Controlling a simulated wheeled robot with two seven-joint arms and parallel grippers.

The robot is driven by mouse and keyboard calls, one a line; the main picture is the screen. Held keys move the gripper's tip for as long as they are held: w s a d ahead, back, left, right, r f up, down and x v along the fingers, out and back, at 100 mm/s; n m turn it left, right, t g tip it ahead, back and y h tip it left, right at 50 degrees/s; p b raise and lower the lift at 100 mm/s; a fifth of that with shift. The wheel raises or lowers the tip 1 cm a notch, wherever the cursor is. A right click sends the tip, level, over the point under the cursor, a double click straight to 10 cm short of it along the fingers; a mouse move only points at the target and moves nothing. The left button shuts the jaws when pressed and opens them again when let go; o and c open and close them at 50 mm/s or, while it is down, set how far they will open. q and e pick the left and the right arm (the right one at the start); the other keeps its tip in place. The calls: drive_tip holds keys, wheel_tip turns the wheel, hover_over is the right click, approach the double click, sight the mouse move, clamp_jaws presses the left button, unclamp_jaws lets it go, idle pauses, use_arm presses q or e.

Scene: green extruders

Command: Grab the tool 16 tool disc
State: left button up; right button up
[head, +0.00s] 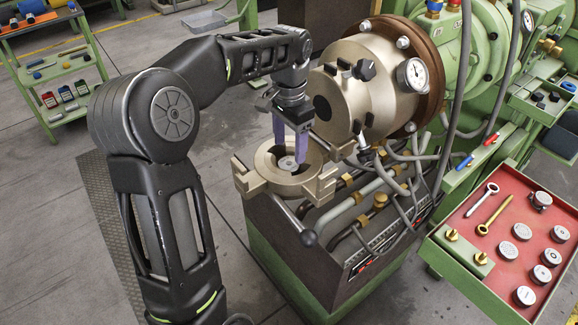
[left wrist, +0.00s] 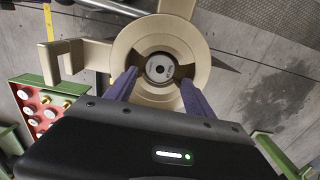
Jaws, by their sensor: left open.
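The tool disc (head: 288,163) is a small grey metal disc with holes. It sits in the middle of a brass-coloured ring holder (head: 262,183) in front of the extruder head. In the left wrist view the disc (left wrist: 160,68) lies inside the ring's opening (left wrist: 124,50). My left gripper (head: 290,146) points down over the ring with its purple fingers apart. In the left wrist view the open fingers (left wrist: 158,92) reach to either side of the disc's near edge. Whether they touch it I cannot tell. My right gripper is not in view.
Hoses and pipes run right of the ring. A red tray (head: 480,255) with several round discs and two wrenches is at right. A green cart (head: 60,75) stands far left.

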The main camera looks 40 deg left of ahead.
sight(289, 163)
use_arm(q)
wheel_tip(289, 163, down, 5)
drive_tip(key=shift+s+f+p, duration=0.1)
drive_tip(key=shift+p, duration=0.35)
drive_tip(key=shift+c, duration=0.3)
clamp_jaws()
idle(0.5)
